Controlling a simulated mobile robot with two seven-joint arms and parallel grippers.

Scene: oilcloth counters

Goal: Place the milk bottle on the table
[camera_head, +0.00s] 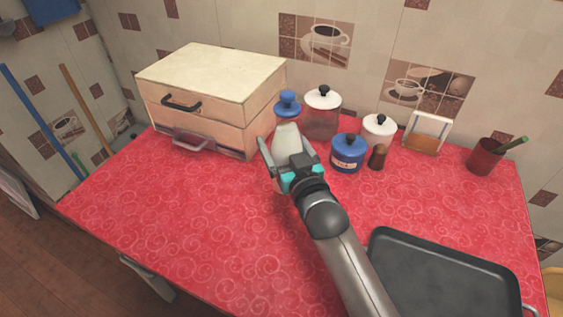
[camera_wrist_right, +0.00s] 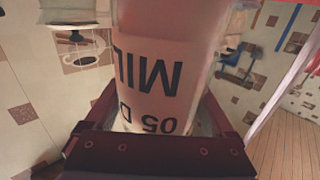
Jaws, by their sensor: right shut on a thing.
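The milk bottle (camera_head: 286,139) is pale with a blue cap and stands roughly upright beside the right side of the wooden drawer box. My right gripper (camera_head: 288,159) is shut on it from the near side. In the right wrist view the bottle (camera_wrist_right: 165,75) fills the middle between the fingers, its "MIL" label upside down. The table (camera_head: 200,220) has a red swirl-patterned oilcloth. I cannot tell whether the bottle's base touches it; the gripper hides the lower part. My left gripper is not in view.
The drawer box (camera_head: 205,85) stands at the back left. A glass jar (camera_head: 322,118), a blue tea jar (camera_head: 347,153), a white-lidded jar (camera_head: 379,129) and a red cup (camera_head: 485,157) are to the right. A black tray (camera_head: 435,275) lies front right. The table's front left is clear.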

